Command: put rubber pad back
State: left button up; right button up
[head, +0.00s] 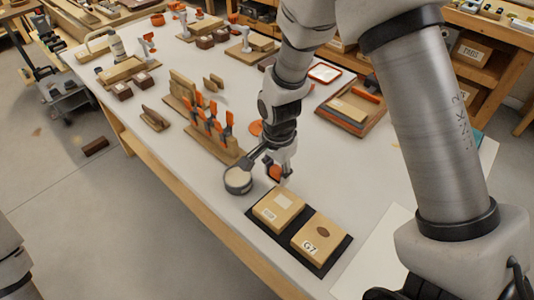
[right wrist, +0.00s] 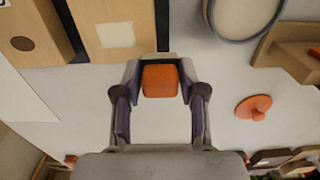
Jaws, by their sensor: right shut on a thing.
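My right gripper (head: 279,172) is over the white bench, just behind the two wooden blocks. In the right wrist view its fingers (right wrist: 160,80) are shut on a small orange block, which looks like the rubber pad (right wrist: 160,81). Near it, a black tray (head: 318,262) holds the two blocks. One wooden block (head: 271,217) has a pale square patch (head: 283,201) on top. The other (head: 310,245) has a dark oval patch (head: 323,231) and a "G7" label. In the wrist view the pale-patched block (right wrist: 90,25) lies just beyond the fingertips. My left gripper is not in view.
A round grey dish (head: 238,181) with a cream top stands left of the gripper. A wooden rack (head: 212,138) with several orange-handled tools stands behind it. An orange knobbed disc (right wrist: 254,107) lies nearby. A framed wooden tray (head: 350,106) sits farther back. White bench surface is free right of the blocks.

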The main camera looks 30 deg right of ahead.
jog(key=w, duration=0.3)
jog(key=w+d, duration=0.1)
jog(key=w, duration=0.2)
jog(key=w+d+f+p, duration=0.1)
jog(key=w, duration=0.3)
jog(key=shift+d, duration=0.25)
jog(key=shift+w+f, duration=0.1)
jog(key=shift+f, duration=0.3)
notch_tip(320, 180, down, 3)
jog(key=shift+r+p, duration=0.2)
jog(key=shift+p, duration=0.2)
jog(key=shift+f, duration=0.2)
jog(key=shift+f, duration=0.1)
jog(key=o, duration=1)
notch_tip(320, 180, up, 12)
jog(key=shift+r+b, duration=0.2)
jog(key=shift+b, duration=0.3)
